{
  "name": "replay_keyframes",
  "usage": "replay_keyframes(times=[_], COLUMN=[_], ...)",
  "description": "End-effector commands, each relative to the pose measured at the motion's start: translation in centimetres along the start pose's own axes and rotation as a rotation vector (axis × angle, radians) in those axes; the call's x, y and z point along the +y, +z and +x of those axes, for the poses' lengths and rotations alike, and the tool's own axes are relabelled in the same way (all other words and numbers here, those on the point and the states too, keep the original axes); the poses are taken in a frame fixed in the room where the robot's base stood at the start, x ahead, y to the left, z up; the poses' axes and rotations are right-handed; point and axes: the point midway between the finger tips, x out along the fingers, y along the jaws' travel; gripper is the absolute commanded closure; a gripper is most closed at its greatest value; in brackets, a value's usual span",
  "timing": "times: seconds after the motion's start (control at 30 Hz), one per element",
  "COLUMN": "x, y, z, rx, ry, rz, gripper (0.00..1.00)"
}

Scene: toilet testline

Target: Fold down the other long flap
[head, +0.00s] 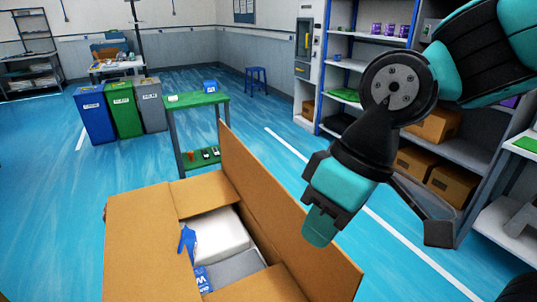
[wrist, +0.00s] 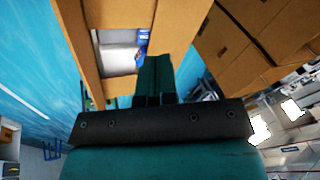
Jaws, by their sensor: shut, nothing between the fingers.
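A brown cardboard box (head: 240,286) stands open in the lower middle of the head view. Its right long flap (head: 285,220) stands up, leaning a little outward. The left long flap (head: 145,245) lies roughly flat at the left. The short flaps at the back (head: 203,192) and front (head: 262,285) lie low. Inside are a white package (head: 222,235), a blue glove-like item (head: 187,240) and a blue label (head: 203,281).
A green-topped table (head: 197,99) stands behind the box. Blue, green and grey bins (head: 124,108) are at the back left. Shelves with cartons (head: 449,184) line the right side. Blue floor is clear around the box.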

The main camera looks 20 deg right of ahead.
Motion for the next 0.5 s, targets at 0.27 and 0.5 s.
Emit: replay_keyframes(times=[0.27, 0.5], x=[10.1, 23.0], y=[-12.1, -17.3], z=[-2.7, -2.0], rx=[0.122, 0.261], ry=[-0.042, -0.060], rz=[0.104, 0.189], gripper=[1.00, 1.00])
